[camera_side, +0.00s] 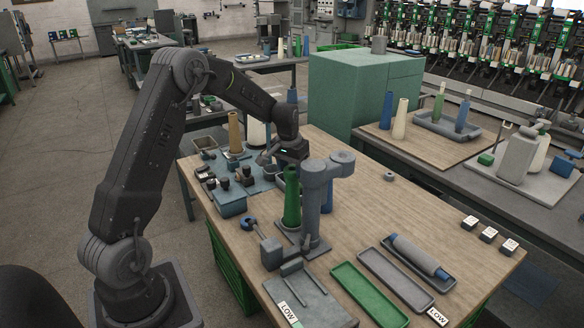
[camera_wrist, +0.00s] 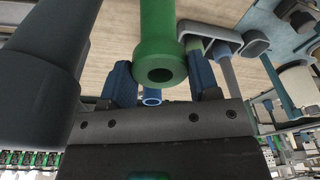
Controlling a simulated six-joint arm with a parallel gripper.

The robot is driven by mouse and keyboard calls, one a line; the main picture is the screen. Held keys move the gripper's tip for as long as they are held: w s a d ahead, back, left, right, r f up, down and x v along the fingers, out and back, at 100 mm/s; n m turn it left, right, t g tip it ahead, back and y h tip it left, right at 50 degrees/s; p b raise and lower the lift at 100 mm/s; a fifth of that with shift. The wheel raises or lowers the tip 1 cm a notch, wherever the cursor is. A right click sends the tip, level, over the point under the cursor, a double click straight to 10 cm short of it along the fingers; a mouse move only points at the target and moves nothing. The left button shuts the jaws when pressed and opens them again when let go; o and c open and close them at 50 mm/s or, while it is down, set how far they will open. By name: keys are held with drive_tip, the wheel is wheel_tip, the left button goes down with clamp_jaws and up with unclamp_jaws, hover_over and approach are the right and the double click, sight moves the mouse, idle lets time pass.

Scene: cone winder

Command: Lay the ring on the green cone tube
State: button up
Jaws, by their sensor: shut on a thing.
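The green cone tube (camera_side: 291,200) stands upright on a grey base beside a thick grey post. My gripper (camera_side: 291,158) is at its top end. In the wrist view the tube's collared, open end (camera_wrist: 160,68) sits between my two blue fingers (camera_wrist: 162,78), which appear shut on it. Whether the tube touches the base cannot be made out. A small grey ring (camera_side: 389,176) lies flat on the table, right of the post and well away from my gripper.
The grey post (camera_side: 316,195) with its round-topped arm stands close right of the tube. A blue tube (camera_side: 327,196) is behind it. Green (camera_side: 368,295) and grey (camera_side: 395,281) trays lie in front. Small parts crowd the left; the table's right side is mostly clear.

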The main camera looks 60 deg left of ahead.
drive_tip(key=shift+f, duration=0.35)
idle(0.5)
drive_tip(key=o, duration=1)
drive_tip(key=shift+o, duration=0.3)
drive_tip(key=shift+o, duration=0.9)
drive_tip(key=shift+r, duration=4.05)
drive_tip(key=shift+d, duration=0.1)
